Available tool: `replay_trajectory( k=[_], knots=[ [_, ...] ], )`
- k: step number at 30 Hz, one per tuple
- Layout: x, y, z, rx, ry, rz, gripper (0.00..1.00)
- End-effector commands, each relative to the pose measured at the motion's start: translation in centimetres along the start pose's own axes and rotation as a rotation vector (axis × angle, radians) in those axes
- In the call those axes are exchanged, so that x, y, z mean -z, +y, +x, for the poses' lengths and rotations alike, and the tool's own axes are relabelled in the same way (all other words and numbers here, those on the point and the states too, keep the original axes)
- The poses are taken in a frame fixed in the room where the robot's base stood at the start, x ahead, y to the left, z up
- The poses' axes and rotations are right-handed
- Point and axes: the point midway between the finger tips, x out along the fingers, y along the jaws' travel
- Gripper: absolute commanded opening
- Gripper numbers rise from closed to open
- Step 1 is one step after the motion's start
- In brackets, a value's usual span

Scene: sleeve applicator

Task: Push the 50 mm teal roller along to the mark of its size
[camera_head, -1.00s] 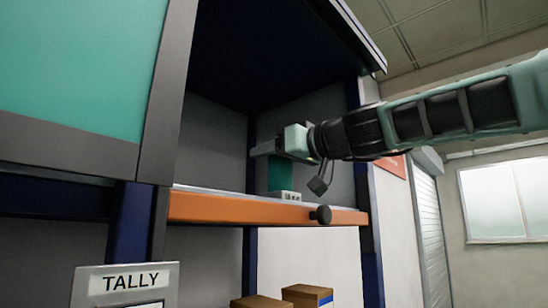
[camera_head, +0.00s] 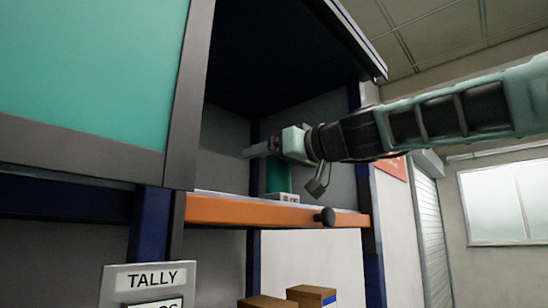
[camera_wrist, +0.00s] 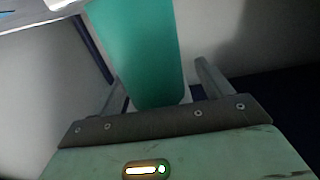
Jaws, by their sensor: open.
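The teal roller (camera_head: 278,179) stands upright on the orange-edged shelf (camera_head: 250,212), inside the open bay; its lower part is partly hidden behind a small pale block with dark markings (camera_head: 287,197). My gripper (camera_head: 256,150) is level with the roller's upper part, its fingers pointing left. In the wrist view, the teal roller (camera_wrist: 140,50) shows large between the two spread fingers of my gripper (camera_wrist: 158,85), near the palm. I cannot tell whether it touches. No size mark can be read in these views.
A black knob (camera_head: 325,216) sticks out from the shelf front. A dark-framed teal panel (camera_head: 80,70) covers the left. A TALLY sign (camera_head: 150,279) stands below it. Cardboard boxes (camera_head: 311,294) sit lower down. A padlock-like grey piece (camera_head: 317,187) hangs below my wrist.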

Motion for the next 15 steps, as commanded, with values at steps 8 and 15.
replay_trajectory(
  k=[8, 15],
  knots=[
    [-0.4, 0.1, -2.5, -0.004, 0.003, -0.004, 0.78],
    [-0.7, 0.1, -8.0, -0.005, 0.003, -0.005, 0.78]
  ],
)
